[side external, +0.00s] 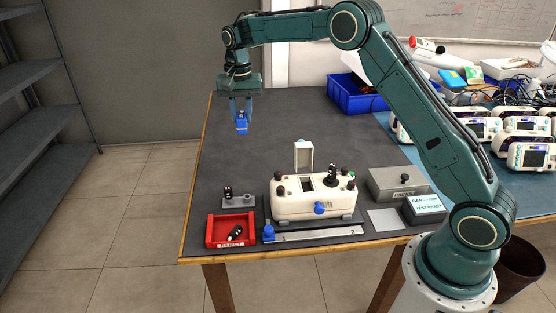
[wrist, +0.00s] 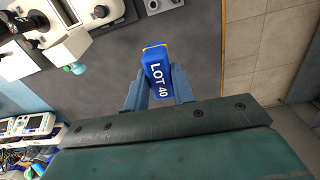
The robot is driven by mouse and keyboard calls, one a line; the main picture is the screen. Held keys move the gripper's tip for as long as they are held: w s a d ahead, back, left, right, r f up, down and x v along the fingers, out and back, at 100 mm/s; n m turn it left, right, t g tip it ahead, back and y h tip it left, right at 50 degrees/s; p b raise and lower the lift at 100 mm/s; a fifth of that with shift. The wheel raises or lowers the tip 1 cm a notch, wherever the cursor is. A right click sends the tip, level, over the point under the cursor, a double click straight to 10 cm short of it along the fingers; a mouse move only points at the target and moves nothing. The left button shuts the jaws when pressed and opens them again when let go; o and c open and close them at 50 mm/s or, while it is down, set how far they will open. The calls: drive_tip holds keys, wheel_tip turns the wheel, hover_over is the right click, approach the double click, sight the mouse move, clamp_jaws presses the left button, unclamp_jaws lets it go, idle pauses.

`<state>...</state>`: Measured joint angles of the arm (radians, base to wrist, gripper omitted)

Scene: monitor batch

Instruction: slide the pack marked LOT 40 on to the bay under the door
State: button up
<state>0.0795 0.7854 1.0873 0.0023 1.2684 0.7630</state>
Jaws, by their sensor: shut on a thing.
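The blue pack (side external: 241,126) hangs in the air above the far left of the table. In the wrist view the pack (wrist: 157,70) shows white LOT 40 lettering and a yellow edge at its far end. My gripper (side external: 241,112) is shut on it, with one finger on each side; it also shows in the wrist view (wrist: 158,92). The cream monitor unit (side external: 313,205) stands nearer the front of the table. Its pale door (side external: 303,155) stands upright and open, with the dark bay (side external: 307,185) below it. The pack is well apart from the bay.
A red tray (side external: 213,241) holding a black-and-white item stands at front left, by a grey block (side external: 237,201). A marked strip (side external: 315,235) lies before the unit. A grey lidded box (side external: 398,184) and display (side external: 427,204) are right. The table's far left is clear.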

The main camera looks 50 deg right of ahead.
drive_tip(key=s+d, duration=0.3)
drive_tip(key=s, duration=1.7)
drive_tip(key=shift+n, duration=0.3)
drive_tip(key=shift+d+f, duration=0.2)
drive_tip(key=shift+f, duration=2.55)
drive_tip(key=shift+f, duration=0.2)
drive_tip(key=shift+f, duration=2.15)
drive_tip(key=shift+f, duration=1.65)
drive_tip(key=o, duration=1)
drive_tip(key=shift+o, duration=0.2)
drive_tip(key=shift+r, duration=0.1)
wheel_tip(320, 180, up, 14)
